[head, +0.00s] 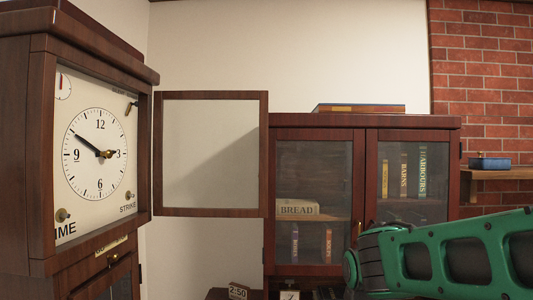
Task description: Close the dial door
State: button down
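The dial door (211,212) is a square brown wooden frame around a clear pane. It stands swung open from the right edge of the tall wooden clock case (37,150) at the left. The white dial (97,150) with black numerals and hands is uncovered. A green arm link of mine enters from the lower right, apart from the door. My gripper is not visible in the head view.
A bookcase (366,121) with two glazed doors stands behind the dial door and to its right. A sign reading BREAD (297,209) and books are inside. A brick wall (480,80) with a small shelf (490,174) is at the right.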

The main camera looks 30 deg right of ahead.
aim_at(159, 210)
jog(key=i, duration=0.9)
